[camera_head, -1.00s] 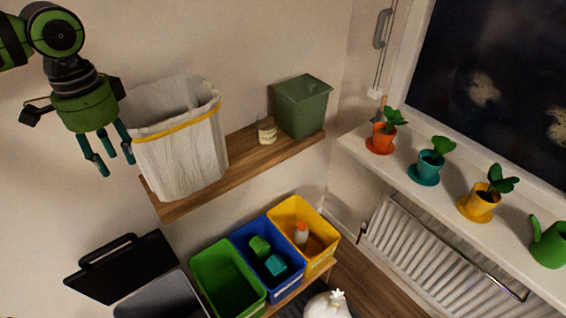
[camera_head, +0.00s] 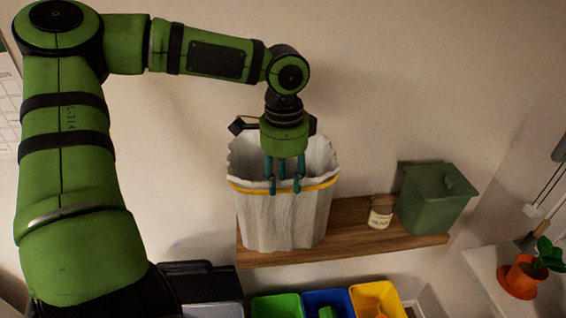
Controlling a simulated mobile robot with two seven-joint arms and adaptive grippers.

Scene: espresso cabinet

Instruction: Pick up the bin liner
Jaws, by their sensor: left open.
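The bin liner (camera_head: 285,222) is a white, crinkled, open-topped bag with a yellow band near its rim. It stands upright at the left end of a wooden shelf (camera_head: 400,243). My left gripper (camera_head: 284,188) points down over the front of the liner's mouth, its teal fingers overlapping the yellow band. The fingers are apart and open. I cannot tell whether they touch the liner or are inside its rim. My right gripper is not in view.
A small labelled jar (camera_head: 380,214) and a green lidded box (camera_head: 434,203) stand to the right on the shelf. Below are green (camera_head: 277,306), blue (camera_head: 329,297) and yellow (camera_head: 378,295) bins. An orange plant pot (camera_head: 522,274) is at the right.

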